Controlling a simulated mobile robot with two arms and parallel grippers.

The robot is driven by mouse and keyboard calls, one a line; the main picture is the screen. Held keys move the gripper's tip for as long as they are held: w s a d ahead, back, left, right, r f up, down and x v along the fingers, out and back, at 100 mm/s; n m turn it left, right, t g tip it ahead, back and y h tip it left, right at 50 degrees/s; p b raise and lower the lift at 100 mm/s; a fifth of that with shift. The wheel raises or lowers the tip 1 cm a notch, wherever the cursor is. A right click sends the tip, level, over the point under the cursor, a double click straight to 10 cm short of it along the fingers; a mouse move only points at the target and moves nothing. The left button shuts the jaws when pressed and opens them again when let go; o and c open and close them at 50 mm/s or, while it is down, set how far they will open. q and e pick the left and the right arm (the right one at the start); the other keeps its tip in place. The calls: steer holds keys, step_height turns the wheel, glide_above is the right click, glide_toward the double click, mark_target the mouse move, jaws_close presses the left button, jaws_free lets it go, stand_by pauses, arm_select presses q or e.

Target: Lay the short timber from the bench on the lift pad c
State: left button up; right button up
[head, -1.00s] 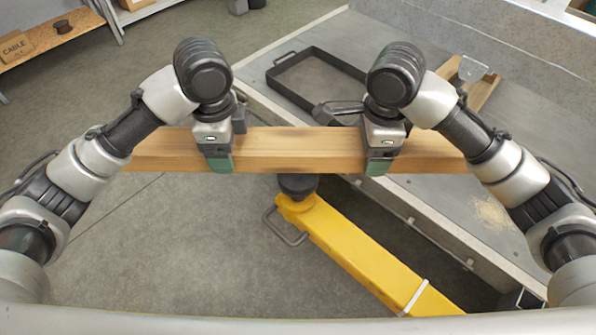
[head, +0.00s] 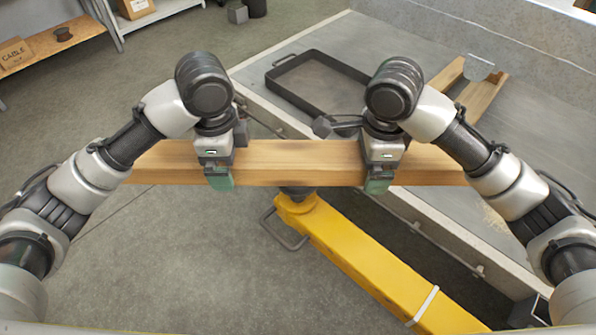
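The short timber (head: 300,162) is a light brown beam lying crosswise in the head view. My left gripper (head: 219,178) is shut on its left part. My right gripper (head: 379,180) is shut on its right part. The timber looks level, above the black round pad (head: 298,190) at the end of a yellow lift arm (head: 365,255). The timber hides part of the pad, and I cannot tell whether they touch. No letter shows on the pad.
A grey bench (head: 445,215) runs along the right, with a black tray (head: 318,82) and a wooden piece (head: 484,95) on it. A wooden shelf (head: 50,42) stands at the far left. The floor at the left and front is clear.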

arm_select(q)
steer(key=shift+o, duration=0.3)
arm_select(e)
steer(key=shift+o, duration=0.3)
arm_select(q)
steer(key=shift+r, duration=0.25)
arm_select(e)
steer(key=shift+r, duration=0.1)
step_height(320, 180, up, 12)
steer(key=shift+f, duration=0.1)
arm_select(q)
step_height(320, 180, up, 12)
steer(key=shift+f, duration=0.25)
